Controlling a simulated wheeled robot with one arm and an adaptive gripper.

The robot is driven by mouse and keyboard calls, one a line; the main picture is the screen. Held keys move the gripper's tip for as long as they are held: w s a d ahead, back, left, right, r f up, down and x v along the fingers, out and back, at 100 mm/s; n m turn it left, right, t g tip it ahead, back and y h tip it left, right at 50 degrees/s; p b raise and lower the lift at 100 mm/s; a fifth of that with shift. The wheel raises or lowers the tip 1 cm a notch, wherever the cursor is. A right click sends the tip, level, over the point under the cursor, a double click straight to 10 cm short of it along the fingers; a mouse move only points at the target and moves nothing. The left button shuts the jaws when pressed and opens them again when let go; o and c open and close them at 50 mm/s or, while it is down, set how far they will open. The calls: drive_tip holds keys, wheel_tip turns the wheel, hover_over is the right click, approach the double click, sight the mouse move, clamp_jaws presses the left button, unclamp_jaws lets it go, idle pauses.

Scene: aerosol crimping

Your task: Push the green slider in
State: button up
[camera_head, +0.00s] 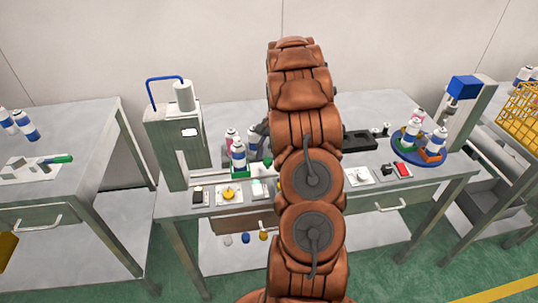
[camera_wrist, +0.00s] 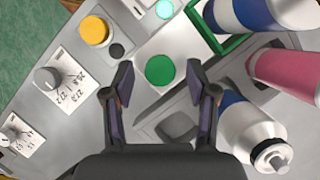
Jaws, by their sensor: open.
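My gripper (camera_wrist: 162,88) is open in the wrist view, its two dark fingers apart with nothing between them. A round green knob or button (camera_wrist: 160,70) on a white plate (camera_wrist: 150,95) shows between and beyond the fingertips. A green square frame (camera_wrist: 224,45) lies past the right finger, with a can standing at it. This green frame also shows in the head view (camera_head: 240,174) at the base of the cans. I cannot tell for sure which green part is the slider. In the head view my arm hides the gripper and the middle of the bench.
A white can with a blue band (camera_wrist: 250,125) is close to the right finger, and a pink can (camera_wrist: 290,75) is behind it. A yellow button (camera_wrist: 94,30) and a dial (camera_wrist: 48,78) sit to the left. A blue turntable (camera_head: 396,154) holds cans at the right.

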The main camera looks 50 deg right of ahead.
clamp_jaws()
idle(0.5)
